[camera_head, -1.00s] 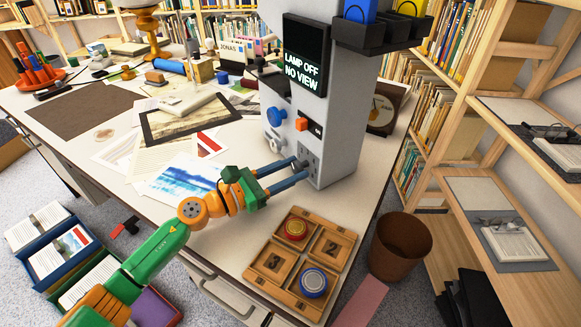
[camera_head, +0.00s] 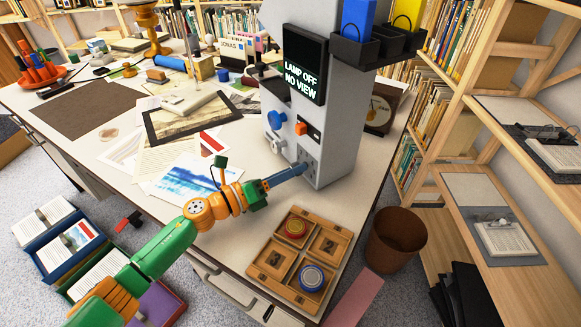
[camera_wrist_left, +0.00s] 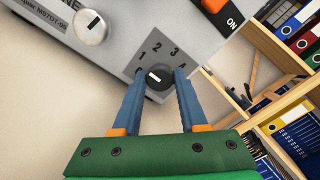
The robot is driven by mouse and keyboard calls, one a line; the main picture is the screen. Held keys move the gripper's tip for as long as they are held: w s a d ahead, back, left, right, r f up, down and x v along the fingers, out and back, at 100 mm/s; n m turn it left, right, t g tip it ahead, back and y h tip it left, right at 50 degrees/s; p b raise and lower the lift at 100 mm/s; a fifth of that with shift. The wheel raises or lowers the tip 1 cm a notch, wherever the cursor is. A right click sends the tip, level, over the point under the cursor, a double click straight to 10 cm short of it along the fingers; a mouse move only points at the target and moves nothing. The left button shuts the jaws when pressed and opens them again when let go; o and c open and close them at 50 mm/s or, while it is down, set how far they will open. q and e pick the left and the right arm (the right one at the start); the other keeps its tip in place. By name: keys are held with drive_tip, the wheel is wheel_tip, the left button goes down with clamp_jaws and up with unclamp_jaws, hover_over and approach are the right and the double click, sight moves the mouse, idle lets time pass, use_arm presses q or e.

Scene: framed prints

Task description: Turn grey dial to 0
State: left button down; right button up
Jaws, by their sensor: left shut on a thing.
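The grey machine (camera_head: 340,130) stands on the table, its screen (camera_head: 304,62) reading "LAMP OFF NO VIEW". In the left wrist view, a dark grey dial (camera_wrist_left: 158,82) with a short white mark sits low on its panel. The white mark slants towards the upper left, roughly on the 1 side. My left gripper (camera_wrist_left: 159,73) is shut on this dial, a finger on each side. In the head view my left gripper (camera_head: 304,168) reaches the machine's lower front. My right gripper is out of view.
A light grey knob (camera_wrist_left: 91,26) and an orange switch (camera_wrist_left: 214,4) marked ON are near the dial. A blue knob (camera_head: 276,119) is higher on the machine. A wooden tray (camera_head: 268,262) with two round tins lies in front; papers lie left.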

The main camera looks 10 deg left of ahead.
use_arm(q)
drive_tip(key=n+p, duration=0.2)
drive_tip(key=n, duration=0.3)
drive_tip(key=shift+r+n, duration=0.15)
drive_tip(key=shift+n, duration=0.15)
drive_tip(key=shift+n+p, duration=0.65)
drive_tip(key=shift+n, duration=1.25)
drive_tip(key=shift+c, duration=2.3)
unclamp_jaws()
drive_tip(key=shift+a, duration=0.1)
drive_tip(key=v, duration=0.7)
drive_tip(key=shift+s, duration=0.1)
